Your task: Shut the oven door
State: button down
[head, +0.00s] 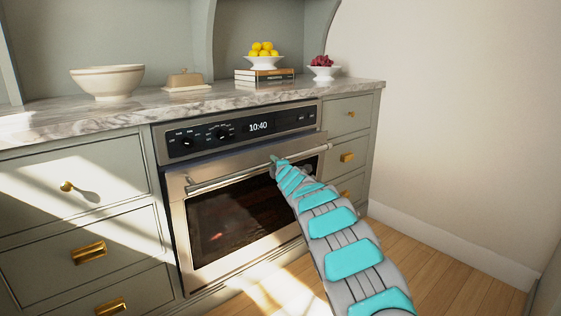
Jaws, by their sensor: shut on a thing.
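The oven (240,127) is built into the grey-green cabinets, with a dark control panel reading 10:40. Its steel-framed door (187,262) has a dark window and a long bar handle (225,178) near the top. The door looks close to upright, with its top edge slightly out from the oven front. My gripper (276,163) is at the middle of the handle and is shut on it. My arm covers the lower right part of the door, and the fingertips are small and partly hidden.
Drawers with brass pulls flank the oven on the left (88,252) and right (350,113). The marble counter (210,97) above holds a white bowl (108,80), a butter dish (185,80), books (264,75) and fruit dishes. Bare wood floor (420,270) lies at right, beside a plain wall.

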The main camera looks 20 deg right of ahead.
aim_at(266, 157)
jog(key=w+a+p, duration=0.1)
jog(key=w, duration=0.1)
jog(key=w+a+p, duration=0.1)
jog(key=shift+w+a+r+p, duration=0.2)
jog(key=shift+w+p, duration=0.15)
jog(key=shift+w, duration=0.05)
jog(key=shift+w+a+r+p, duration=0.1)
jog(key=shift+w+r+p, duration=0.05)
jog(key=shift+w+p, duration=0.2)
jog(key=c, duration=0.6)
grip_release()
jog(key=shift+w, duration=0.1)
jog(key=shift+d, duration=0.25)
